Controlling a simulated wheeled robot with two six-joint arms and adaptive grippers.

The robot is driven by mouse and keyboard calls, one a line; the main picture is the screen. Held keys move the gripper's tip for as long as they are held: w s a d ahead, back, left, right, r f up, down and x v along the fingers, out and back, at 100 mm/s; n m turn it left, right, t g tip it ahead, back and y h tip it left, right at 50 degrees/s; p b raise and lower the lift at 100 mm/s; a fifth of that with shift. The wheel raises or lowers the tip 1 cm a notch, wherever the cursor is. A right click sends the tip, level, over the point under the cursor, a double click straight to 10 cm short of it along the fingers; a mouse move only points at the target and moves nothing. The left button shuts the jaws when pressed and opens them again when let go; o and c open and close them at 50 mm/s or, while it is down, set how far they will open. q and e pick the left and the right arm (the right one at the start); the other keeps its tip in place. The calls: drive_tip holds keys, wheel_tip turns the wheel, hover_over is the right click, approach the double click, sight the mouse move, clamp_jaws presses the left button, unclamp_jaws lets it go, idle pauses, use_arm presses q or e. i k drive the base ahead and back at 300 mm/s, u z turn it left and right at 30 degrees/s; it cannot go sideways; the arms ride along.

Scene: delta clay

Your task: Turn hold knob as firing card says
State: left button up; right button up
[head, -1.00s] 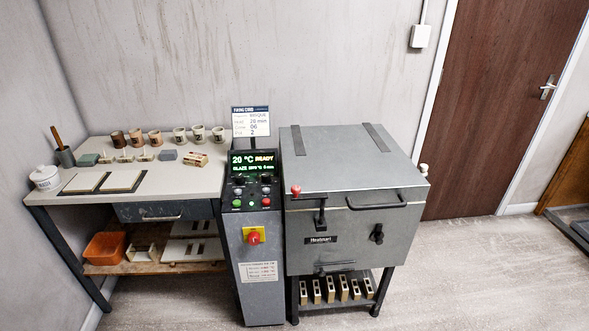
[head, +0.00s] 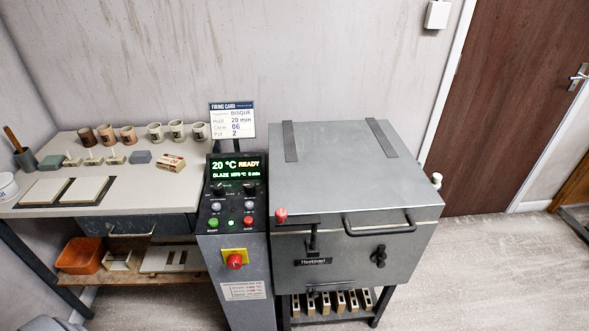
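The firing card (head: 232,120) stands upright behind the control panel and reads Bisque, hold 20 min, cone 06, with a 2 on the last line. The control panel display (head: 235,168) shows 20 °C READY and a second line that seems to read GLAZE with 0 min. Below it are two dark knobs, a left knob (head: 219,188) and a right knob, the hold knob by its place (head: 249,188); their labels are too small to read. Neither gripper can be made out; a grey shape at the bottom left edge may be part of my arm.
The closed kiln (head: 350,180) stands right of the panel, with a red-knobbed lever (head: 281,215) at its front left. A red stop button (head: 235,261) sits low on the panel post. A worktable (head: 120,210) with cups is at left. Floor at right is clear.

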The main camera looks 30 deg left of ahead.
sight(249, 187)
drive_tip(key=u, duration=0.25)
drive_tip(key=i, duration=1.05)
drive_tip(key=u, duration=0.65)
